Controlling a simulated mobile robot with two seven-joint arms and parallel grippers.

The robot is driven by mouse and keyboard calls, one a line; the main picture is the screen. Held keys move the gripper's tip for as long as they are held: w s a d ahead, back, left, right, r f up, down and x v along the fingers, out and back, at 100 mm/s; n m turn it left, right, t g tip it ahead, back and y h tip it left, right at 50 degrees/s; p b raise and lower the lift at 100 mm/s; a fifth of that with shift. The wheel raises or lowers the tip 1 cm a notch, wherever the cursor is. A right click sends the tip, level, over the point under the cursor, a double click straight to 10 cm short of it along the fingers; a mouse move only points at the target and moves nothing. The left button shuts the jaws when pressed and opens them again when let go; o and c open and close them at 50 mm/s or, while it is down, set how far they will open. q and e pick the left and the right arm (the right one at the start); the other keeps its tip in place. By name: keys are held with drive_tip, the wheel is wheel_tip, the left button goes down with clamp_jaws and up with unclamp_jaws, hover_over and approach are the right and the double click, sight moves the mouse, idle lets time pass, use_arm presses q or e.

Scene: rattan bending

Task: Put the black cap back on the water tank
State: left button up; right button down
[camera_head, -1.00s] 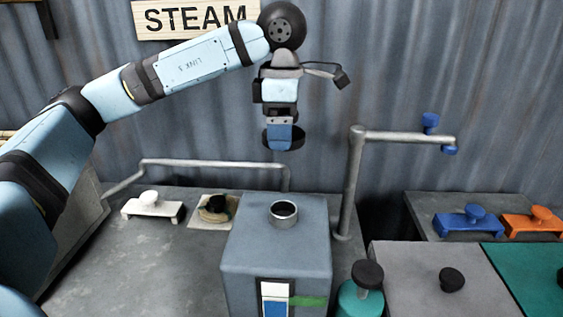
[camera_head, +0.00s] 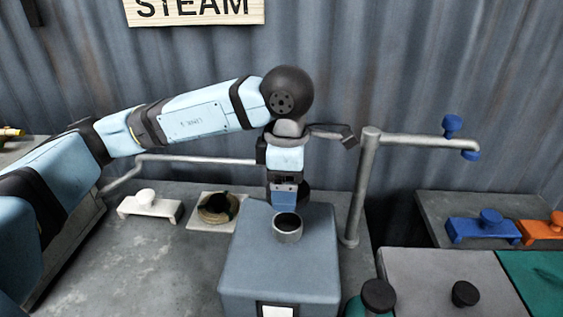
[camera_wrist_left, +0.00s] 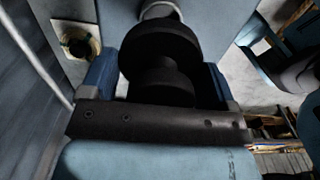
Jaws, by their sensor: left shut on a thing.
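The blue-grey water tank (camera_head: 275,268) stands on the bench with its round metal neck (camera_head: 288,235) open at the top. My left gripper (camera_head: 286,198) points down just behind the neck and is shut on the black cap (camera_head: 304,192), which the gripper partly hides. In the left wrist view the round, stepped black cap (camera_wrist_left: 158,50) sits between the blue fingers of my left gripper (camera_wrist_left: 158,80). The tank's neck (camera_wrist_left: 160,10) shows just beyond the cap at the top edge. The cap is apart from the neck in the head view. My right gripper is out of view.
A metal pipe (camera_head: 365,185) with a blue valve rises right of the tank. A white handle block (camera_head: 150,207) and a ring on a pale plate (camera_head: 217,210) stand left. A black-topped teal container (camera_head: 377,297) stands at front right.

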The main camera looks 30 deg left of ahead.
use_arm(q)
drive_tip(key=shift+s+f, duration=0.1)
drive_tip(key=shift+f, duration=0.45)
drive_tip(key=shift+f+b, duration=0.3)
drive_tip(key=shift+f, duration=0.05)
wheel_tip(320, 180, down, 3)
drive_tip(key=shift+r+b, duration=0.1)
drive_tip(key=shift+b, duration=0.65)
drive_tip(key=shift+f+b, duration=0.75)
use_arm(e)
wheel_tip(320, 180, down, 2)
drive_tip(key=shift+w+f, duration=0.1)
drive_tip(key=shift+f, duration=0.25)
use_arm(q)
drive_tip(key=shift+b, duration=0.35)
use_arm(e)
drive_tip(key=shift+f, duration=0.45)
